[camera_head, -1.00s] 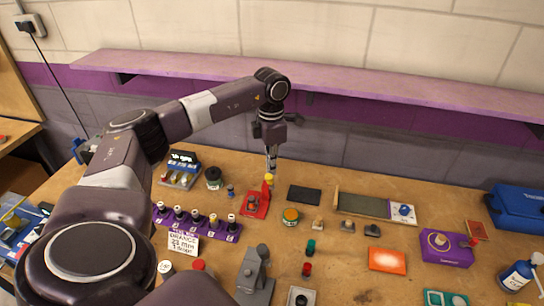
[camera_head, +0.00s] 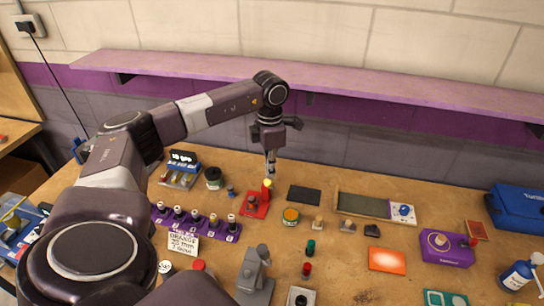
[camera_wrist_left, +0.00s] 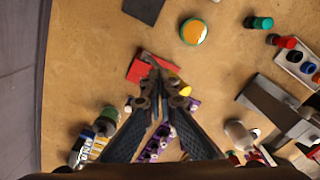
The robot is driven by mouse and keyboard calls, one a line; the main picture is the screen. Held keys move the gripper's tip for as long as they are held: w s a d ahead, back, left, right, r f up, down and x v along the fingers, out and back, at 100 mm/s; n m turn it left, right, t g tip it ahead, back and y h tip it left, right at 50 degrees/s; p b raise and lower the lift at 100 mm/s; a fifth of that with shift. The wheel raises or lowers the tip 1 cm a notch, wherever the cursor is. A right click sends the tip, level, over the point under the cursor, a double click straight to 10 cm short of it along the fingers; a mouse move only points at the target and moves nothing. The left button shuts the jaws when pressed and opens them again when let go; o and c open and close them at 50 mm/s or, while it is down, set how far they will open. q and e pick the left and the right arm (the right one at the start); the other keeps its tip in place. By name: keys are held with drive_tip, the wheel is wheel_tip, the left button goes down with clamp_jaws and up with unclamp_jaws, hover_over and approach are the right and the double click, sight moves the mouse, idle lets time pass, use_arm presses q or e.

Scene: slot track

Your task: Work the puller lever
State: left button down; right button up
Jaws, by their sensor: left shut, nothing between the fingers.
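A red device (camera_head: 250,208) with a flat base and an upright red lever stands on the bench, left of the middle. A yellow knob (camera_head: 267,183) tops the lever; I take this for the puller lever. My left gripper (camera_head: 271,172) points down just above and behind the knob. In the left wrist view the shut fingers (camera_wrist_left: 158,68) overlap the red base (camera_wrist_left: 136,70) and partly hide the lever, with the yellow knob (camera_wrist_left: 181,90) beside them. The fingers hold nothing. I cannot tell whether they touch the lever. My right gripper is not in view.
A purple rack of several knobbed pieces (camera_head: 232,236) lies in front of the device. A black pad (camera_head: 304,195) and an orange-topped round tin (camera_head: 291,215) lie to its right. A grey lever tool (camera_head: 255,275) stands nearer. A purple shelf (camera_head: 380,80) runs along the wall behind.

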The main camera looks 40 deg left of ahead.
sight(267, 183)
use_arm(q)
drive_tip(key=shift+s+d+f, duration=0.2)
drive_tip(key=shift+s+d, duration=0.1)
drive_tip(key=shift+s, duration=0.15)
drive_tip(key=shift+s+f, duration=0.1)
drive_tip(key=shift+s+d+f, duration=0.2)
drive_tip(key=shift+s+d, duration=0.05)
drive_tip(key=shift+s, duration=0.1)
drive_tip(key=shift+s+f, duration=0.1)
idle(0.5)
drive_tip(key=shift+s+d+f+b, duration=0.25)
drive_tip(key=shift+s+b, duration=0.1)
drive_tip(key=shift+b, duration=0.05)
